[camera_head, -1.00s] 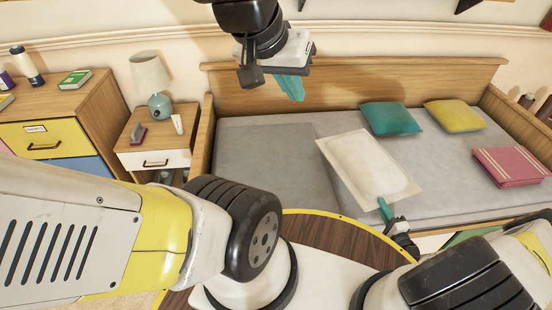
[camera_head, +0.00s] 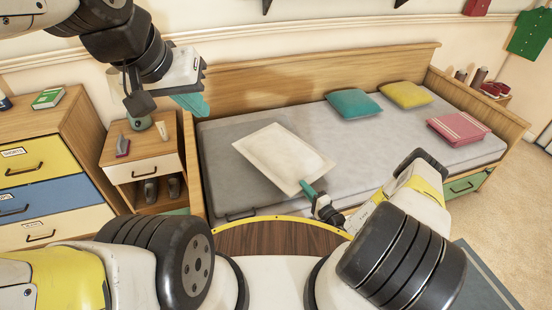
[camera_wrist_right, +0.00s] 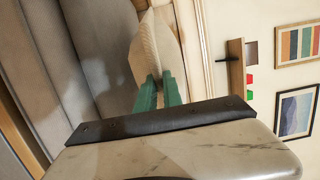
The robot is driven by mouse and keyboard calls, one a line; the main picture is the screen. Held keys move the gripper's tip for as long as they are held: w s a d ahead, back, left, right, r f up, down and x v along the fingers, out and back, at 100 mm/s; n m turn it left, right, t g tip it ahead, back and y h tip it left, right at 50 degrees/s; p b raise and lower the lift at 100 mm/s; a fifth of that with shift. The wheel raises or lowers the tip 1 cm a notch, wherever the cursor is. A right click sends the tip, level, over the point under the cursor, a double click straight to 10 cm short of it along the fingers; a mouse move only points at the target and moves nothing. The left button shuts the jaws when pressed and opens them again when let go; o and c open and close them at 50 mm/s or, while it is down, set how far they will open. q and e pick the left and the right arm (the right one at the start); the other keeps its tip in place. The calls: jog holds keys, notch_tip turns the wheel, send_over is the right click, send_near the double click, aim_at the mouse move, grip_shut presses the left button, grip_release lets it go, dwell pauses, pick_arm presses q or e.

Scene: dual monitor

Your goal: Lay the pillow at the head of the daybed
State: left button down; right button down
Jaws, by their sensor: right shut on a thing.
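The cream pillow (camera_head: 280,155) is held above the daybed (camera_head: 310,115), over the edge of the darker grey section at its left part. It also shows in the right wrist view (camera_wrist_right: 153,50). I cannot tell whether it touches the mattress. My right gripper (camera_head: 308,190) has teal fingers shut on the pillow's near right corner; the fingers (camera_wrist_right: 160,92) show at its edge in the wrist view. My left gripper (camera_head: 190,103) hangs near the daybed's left end, beside the nightstand. Its fingers overlap, so I cannot tell its opening.
A teal cushion (camera_head: 354,104), a yellow cushion (camera_head: 406,94) and a folded pink blanket (camera_head: 458,128) lie on the right part of the daybed. The nightstand (camera_head: 142,165) with a lamp and drawers (camera_head: 40,165) stand left. The wooden backboard (camera_head: 300,75) runs behind.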

aim_at(287, 178)
jog(key=w+a, duration=0.6)
jog(key=a, duration=0.1)
jog(key=shift+w+f, duration=0.25)
jog(key=shift+f, duration=0.15)
jog(key=f, duration=0.1)
jog(key=a+f, duration=0.1)
jog(key=shift+w+f, duration=0.3)
jog(key=shift+w, duration=0.1)
jog(key=shift+d+f, duration=0.15)
jog(key=shift+f, duration=0.35)
jog(key=c, duration=1.9)
grip_release()
jog(key=shift+f, duration=0.2)
jog(key=o, duration=0.4)
